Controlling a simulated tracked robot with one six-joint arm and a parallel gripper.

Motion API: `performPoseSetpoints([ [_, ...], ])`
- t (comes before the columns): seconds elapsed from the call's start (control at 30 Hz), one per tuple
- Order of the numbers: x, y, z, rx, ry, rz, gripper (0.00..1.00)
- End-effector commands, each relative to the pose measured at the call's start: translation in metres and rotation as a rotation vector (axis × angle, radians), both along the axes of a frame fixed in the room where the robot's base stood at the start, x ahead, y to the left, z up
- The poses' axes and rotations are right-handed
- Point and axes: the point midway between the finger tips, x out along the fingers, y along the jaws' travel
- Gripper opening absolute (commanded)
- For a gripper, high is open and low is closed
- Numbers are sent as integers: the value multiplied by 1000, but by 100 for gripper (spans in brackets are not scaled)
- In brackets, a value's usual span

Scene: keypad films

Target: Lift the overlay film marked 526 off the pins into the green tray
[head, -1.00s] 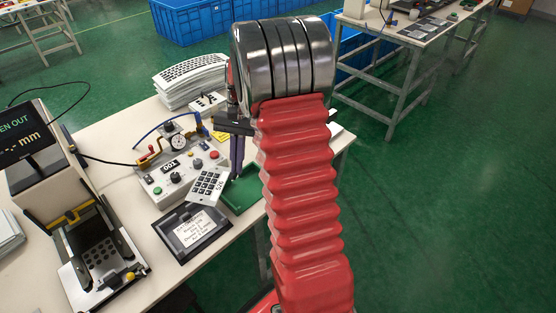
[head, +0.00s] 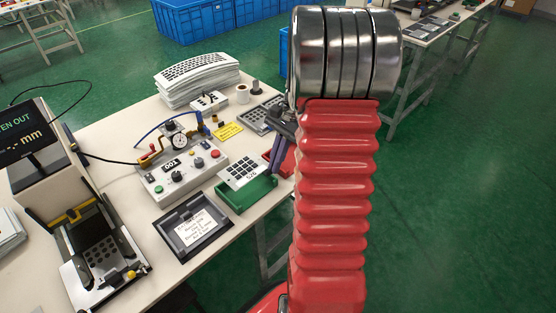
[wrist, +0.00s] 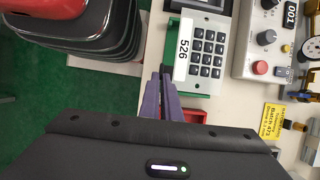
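The overlay film marked 526 (head: 243,171) is a pale sheet with a block of dark keys. It is over the green tray (head: 250,195), covering its back part. The wrist view shows the film (wrist: 208,52) with its label strip beside my fingertips and green tray edges past it. My gripper (head: 272,168) has purple fingers pointing down at the film's right edge; in the wrist view the gripper (wrist: 161,72) has its fingertips close together at that edge. I cannot tell whether the film touches the tray. I cannot make out the pins.
A grey control box (head: 182,165) with knobs stands left of the tray. A framed card (head: 194,224) lies in front. A red tray (head: 287,160) is just right of the green one. A stack of sheets (head: 196,80) is at the back. The bench edge is close at right.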

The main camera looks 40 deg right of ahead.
Motion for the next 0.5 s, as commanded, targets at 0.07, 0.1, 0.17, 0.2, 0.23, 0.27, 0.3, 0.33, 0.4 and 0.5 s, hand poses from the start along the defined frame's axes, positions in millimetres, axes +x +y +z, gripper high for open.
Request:
performPoseSetpoints([
  [0.07, 0, 0, -2, 1, 1, 0, 0],
  [0.1, 0, 0, -4, 1, 1, 0, 0],
  [0.17, 0, 0, -7, 2, 1, 0, 0],
  [0.2, 0, 0, -9, 1, 1, 0, 0],
  [0.23, 0, 0, -11, 1, 1, 0, 0],
  [0.27, 0, 0, -13, 1, 1, 0, 0],
  [0.3, 0, 0, -16, 1, 2, 1, 0],
  [0.33, 0, 0, -18, 2, 2, 1, 0],
  [0.4, 0, 0, -23, 2, 2, 1, 0],
  [0.5, 0, 0, -30, 1, 1, 2, 0],
])
